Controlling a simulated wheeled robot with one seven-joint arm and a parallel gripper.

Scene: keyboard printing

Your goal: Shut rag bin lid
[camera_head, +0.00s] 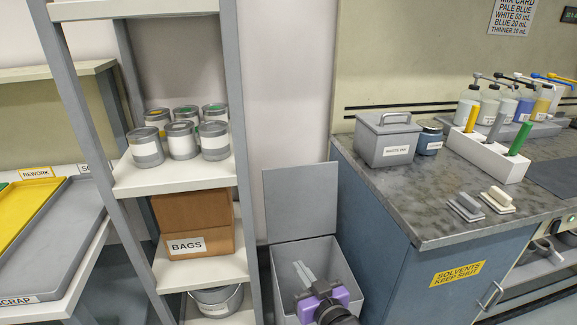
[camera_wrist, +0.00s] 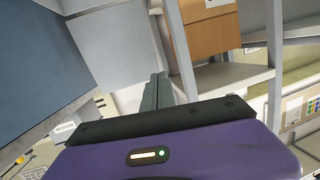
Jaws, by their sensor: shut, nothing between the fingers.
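The rag bin (camera_head: 285,256) is a grey open-topped box on the floor between the shelf and the blue cabinet in the head view. Its flat grey lid (camera_head: 300,199) stands upright at the bin's back edge, so the bin is open. My gripper (camera_head: 304,269), with a purple body, is over the bin's opening, in front of the lid and apart from it. Its grey fingers are together and empty. In the wrist view the closed fingers (camera_wrist: 157,93) point up the picture; a pale grey panel beside them looks like the lid. My arm hides part of the bin's front.
A shelf rack (camera_head: 238,130) with paint cans and a BAGS box (camera_head: 192,215) stands close on the left. The blue cabinet (camera_head: 374,232) stands close on the right, with a grey lidded waste ink box (camera_head: 384,148) on top. The space above the lid is clear.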

